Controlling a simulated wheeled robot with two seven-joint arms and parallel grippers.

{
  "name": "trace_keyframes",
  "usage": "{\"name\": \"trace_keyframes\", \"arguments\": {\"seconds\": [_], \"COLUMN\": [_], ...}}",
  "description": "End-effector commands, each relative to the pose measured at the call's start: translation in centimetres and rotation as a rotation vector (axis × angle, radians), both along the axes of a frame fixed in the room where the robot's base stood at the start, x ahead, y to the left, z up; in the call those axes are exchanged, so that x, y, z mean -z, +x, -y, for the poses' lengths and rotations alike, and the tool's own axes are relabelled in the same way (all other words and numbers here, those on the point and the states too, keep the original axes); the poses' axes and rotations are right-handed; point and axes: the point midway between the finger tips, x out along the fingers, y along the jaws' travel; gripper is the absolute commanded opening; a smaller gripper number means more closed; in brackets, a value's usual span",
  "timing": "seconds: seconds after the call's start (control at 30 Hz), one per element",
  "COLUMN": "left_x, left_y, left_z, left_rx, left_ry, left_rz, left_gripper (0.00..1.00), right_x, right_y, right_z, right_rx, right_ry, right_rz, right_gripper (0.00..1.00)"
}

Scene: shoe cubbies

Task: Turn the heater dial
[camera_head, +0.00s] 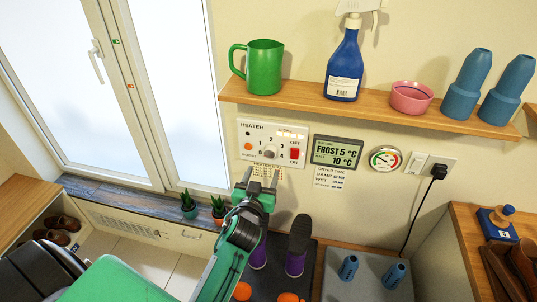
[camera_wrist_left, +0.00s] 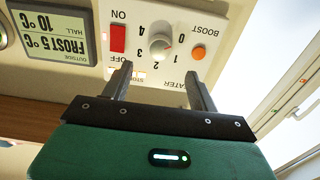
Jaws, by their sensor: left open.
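The heater panel (camera_head: 258,136) is a white box on the wall below the shelf. Its grey round dial (camera_head: 270,152) has numbers around it, with an orange boost button (camera_head: 248,146) to its left and a red switch (camera_head: 294,153) to its right. My left gripper (camera_head: 261,175) is open and empty, just below the panel. The left wrist view shows the panel upside down, with the dial (camera_wrist_left: 161,46) beyond the gap between the two fingers (camera_wrist_left: 158,70). The fingers appear apart from the dial. My right gripper is not in view.
A display (camera_head: 337,151) and gauge (camera_head: 385,158) are right of the panel. Small potted plants (camera_head: 189,205) stand on the sill, lower left.

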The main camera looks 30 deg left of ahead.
Motion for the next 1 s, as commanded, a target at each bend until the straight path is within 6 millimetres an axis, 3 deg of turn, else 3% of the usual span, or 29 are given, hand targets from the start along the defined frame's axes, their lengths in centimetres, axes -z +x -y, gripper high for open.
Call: {"name": "trace_keyframes", "arguments": {"seconds": [0.23, 0.4, 0.6, 0.87, 0.9, 1.0], "left_x": [-0.2, -0.2, 0.0, 0.1, 0.1, 0.1], "left_y": [4.6, 6.8, 7.9, 8.0, 8.0, 8.0], "left_z": [-1.2, -1.7, -2.0, -2.1, -2.1, -2.1], "left_rx": [0.0, 0.001, 0.001, 0.001, 0.001, 0.001], "left_ry": [0.002, 0.002, 0.001, 0.001, 0.001, 0.001], "left_rz": [-0.001, 0.0, 0.0, -0.001, -0.001, -0.001], "left_gripper": [0.6, 0.6, 0.6, 0.6, 0.58, 0.38], "right_x": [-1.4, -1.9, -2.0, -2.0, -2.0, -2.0], "right_y": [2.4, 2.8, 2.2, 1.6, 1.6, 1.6], "right_z": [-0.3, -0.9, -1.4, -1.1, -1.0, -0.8], "right_rx": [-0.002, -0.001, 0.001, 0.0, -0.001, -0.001], "right_ry": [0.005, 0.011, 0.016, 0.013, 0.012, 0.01], "right_rz": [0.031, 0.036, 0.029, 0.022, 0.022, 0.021], "right_gripper": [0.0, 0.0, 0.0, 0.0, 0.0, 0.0]}}
